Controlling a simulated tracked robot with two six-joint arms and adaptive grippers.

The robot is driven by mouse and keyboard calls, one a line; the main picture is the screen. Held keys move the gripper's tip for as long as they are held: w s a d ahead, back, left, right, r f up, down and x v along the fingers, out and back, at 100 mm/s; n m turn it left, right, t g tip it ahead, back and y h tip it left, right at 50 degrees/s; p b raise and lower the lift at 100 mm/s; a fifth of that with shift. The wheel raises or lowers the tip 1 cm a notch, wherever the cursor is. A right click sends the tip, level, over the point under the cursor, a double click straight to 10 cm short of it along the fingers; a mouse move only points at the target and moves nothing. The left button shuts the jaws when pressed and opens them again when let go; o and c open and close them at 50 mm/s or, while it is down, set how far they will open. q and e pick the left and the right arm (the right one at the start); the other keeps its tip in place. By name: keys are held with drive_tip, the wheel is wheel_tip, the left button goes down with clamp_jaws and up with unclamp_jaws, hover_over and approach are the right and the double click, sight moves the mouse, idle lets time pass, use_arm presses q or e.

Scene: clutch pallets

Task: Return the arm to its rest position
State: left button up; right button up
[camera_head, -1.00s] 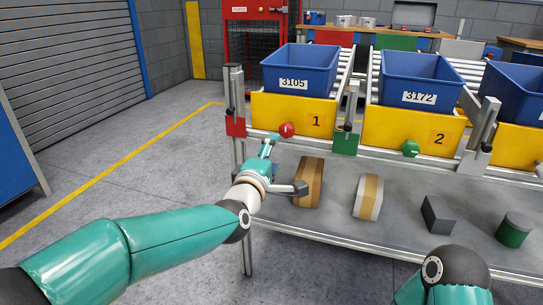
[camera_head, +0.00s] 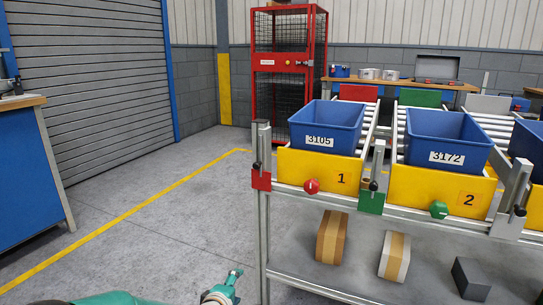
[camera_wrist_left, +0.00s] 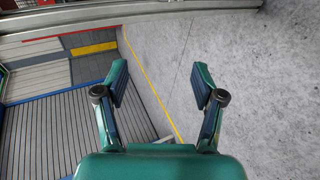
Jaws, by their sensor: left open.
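My left arm (camera_head: 115,298) shows only at the bottom edge of the head view. Its gripper (camera_head: 233,279) is low, just left of the rack's front leg, and partly cut off by the frame's edge. In the left wrist view the gripper (camera_wrist_left: 158,78) is open, with its two green fingers spread wide and nothing between them. Behind the fingers lie grey floor and a yellow line. My right arm and gripper do not show.
A rack holds blue bins 3105 (camera_head: 327,126) and 3172 (camera_head: 445,139) above yellow fronts. A brown box (camera_head: 332,238), a white-and-tan box (camera_head: 395,256) and a dark block (camera_head: 471,279) sit on its lower shelf. A blue cabinet (camera_head: 30,180) stands left; the floor between is clear.

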use_arm(q)
drive_tip(key=s+a+f+m+g, duration=0.2)
drive_tip(key=s+a+f+g, duration=0.1)
drive_tip(key=s+f, duration=0.65)
drive_tip(key=s+a+f+m+g, duration=0.1)
drive_tip(key=s+a+f+g, duration=0.2)
drive_tip(key=s+f, duration=0.6)
drive_tip(key=s+d+f+m+g+h, duration=0.1)
drive_tip(key=s+d+f+m+g, duration=0.15)
drive_tip(key=s+m, duration=0.45)
drive_tip(key=s+d+f+m+g, duration=0.1)
drive_tip(key=s+f+m+g, duration=0.2)
drive_tip(key=s, duration=0.8)
wheel_tip(320, 180, up, 38)
drive_tip(key=p, duration=3.9)
drive_tip(key=shift+a+r, duration=0.15)
drive_tip(key=shift+s, duration=0.1)
